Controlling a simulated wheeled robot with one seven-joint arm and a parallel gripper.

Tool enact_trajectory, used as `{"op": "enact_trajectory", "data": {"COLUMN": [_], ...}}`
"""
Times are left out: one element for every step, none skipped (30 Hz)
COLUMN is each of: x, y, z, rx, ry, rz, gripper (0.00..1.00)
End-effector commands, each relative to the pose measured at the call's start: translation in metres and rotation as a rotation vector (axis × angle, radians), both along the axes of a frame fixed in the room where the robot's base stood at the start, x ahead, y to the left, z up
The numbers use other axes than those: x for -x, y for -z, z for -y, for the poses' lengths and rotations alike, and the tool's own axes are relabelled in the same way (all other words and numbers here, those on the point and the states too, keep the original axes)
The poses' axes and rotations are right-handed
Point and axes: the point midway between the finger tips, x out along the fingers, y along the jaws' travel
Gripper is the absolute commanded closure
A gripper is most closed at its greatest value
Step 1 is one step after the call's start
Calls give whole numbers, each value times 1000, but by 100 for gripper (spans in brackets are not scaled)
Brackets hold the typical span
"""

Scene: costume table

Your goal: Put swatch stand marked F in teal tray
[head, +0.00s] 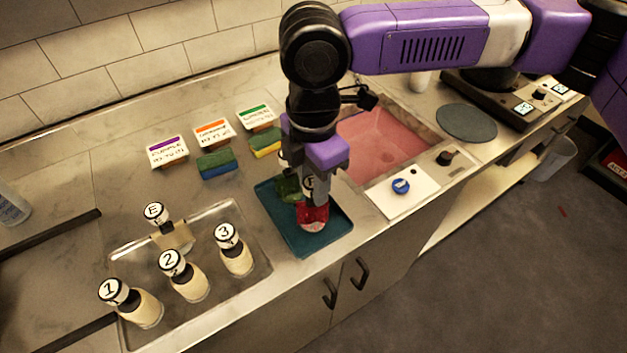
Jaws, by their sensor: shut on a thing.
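The teal tray (325,244) lies on the counter near its front edge. My gripper (312,192) points down over the tray and is shut on a red swatch stand (313,217), whose round white top shows between the fingers. Its letter is mostly covered. The stand's base is low over the tray; I cannot tell if it touches. A green swatch stand (287,190) is just left of and behind the gripper, partly hidden, at the tray's back. A swatch stand marked E (156,214) with a beige swatch stands at the back of a clear tray (258,262) on the left.
Bottles marked 1 (140,308), 2 (188,283) and 3 (237,260) stand in the clear tray. Cards and a blue-green sponge (217,163) and green-yellow sponge (266,142) lie behind. A pink basin (380,145) and a white board with a blue knob (401,187) are to the right.

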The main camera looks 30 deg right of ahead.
Motion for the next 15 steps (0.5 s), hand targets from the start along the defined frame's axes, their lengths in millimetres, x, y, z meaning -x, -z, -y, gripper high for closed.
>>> {"op": "enact_trajectory", "data": {"x": [0, 0, 0, 0, 0, 0, 0, 0, 0, 0, 0, 0, 0, 0, 0], "y": [1, 1, 2, 2, 3, 3, 3, 4, 4, 5, 5, 6, 6, 6, 7], "z": [0, 0, 0, 0, 0, 0, 0, 0, 0, 0, 0, 0, 0, 0, 0], "rx": [0, 0, -1, 0, 0, 0, 0, 0, 0, 0, 0, 0, 0, 0, 0], "ry": [0, 0, 0, 0, 0, 0, 0, 0, 0, 0, 0, 0, 0, 0, 0], "rz": [0, 0, 0, 0, 0, 0, 1, 1, 1, 1, 1, 1, 1, 1, 1], "gripper": [100, 100, 100, 100, 100, 100, 100, 100, 100, 100, 100, 100, 100, 100, 100]}}
